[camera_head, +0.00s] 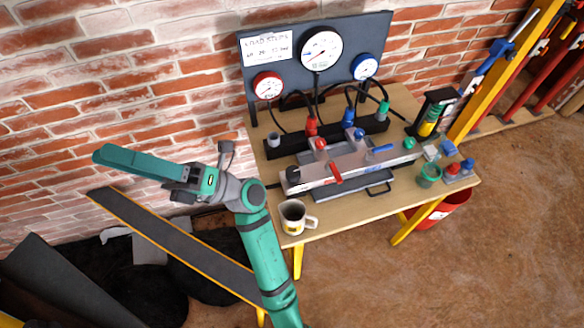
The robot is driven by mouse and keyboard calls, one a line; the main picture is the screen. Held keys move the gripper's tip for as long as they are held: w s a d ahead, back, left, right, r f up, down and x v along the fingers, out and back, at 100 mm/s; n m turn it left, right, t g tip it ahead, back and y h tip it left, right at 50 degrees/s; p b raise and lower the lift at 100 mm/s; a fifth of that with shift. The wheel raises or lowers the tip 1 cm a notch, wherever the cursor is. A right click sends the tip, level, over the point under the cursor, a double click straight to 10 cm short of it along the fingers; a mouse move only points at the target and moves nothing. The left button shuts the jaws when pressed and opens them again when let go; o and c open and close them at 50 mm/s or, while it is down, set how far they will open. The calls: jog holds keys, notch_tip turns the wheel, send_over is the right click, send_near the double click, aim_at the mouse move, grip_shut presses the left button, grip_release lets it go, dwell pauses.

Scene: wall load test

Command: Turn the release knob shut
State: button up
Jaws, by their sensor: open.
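My gripper (108,154) is at the left, in front of the brick wall, well away from the bench fittings. It is open and empty, though its two fingers partly overlap from this angle. A grey pump-like block (350,165) lies along the wooden table.
A gauge board (385,35) stands at the table's back, with hoses below it. A mug (293,217) stands at the table's front left corner. A green cup (429,175) and small coloured fittings sit at the right. A yellow frame (505,65) rises behind.

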jog(key=a+f+n+g+h, duration=0.3)
jog(key=a+n+h, duration=0.1)
jog(key=n+h, duration=0.15)
jog(key=t+h, duration=0.9)
jog(key=h, duration=1.2)
send_over(293, 171)
notch_tip(293, 171, down, 19)
jog(key=shift+m, duration=0.45)
notch_tip(293, 171, down, 10)
jog(key=shift+s+r, duration=0.1)
jog(key=shift+r, duration=0.05)
jog(key=shift+f, duration=0.4)
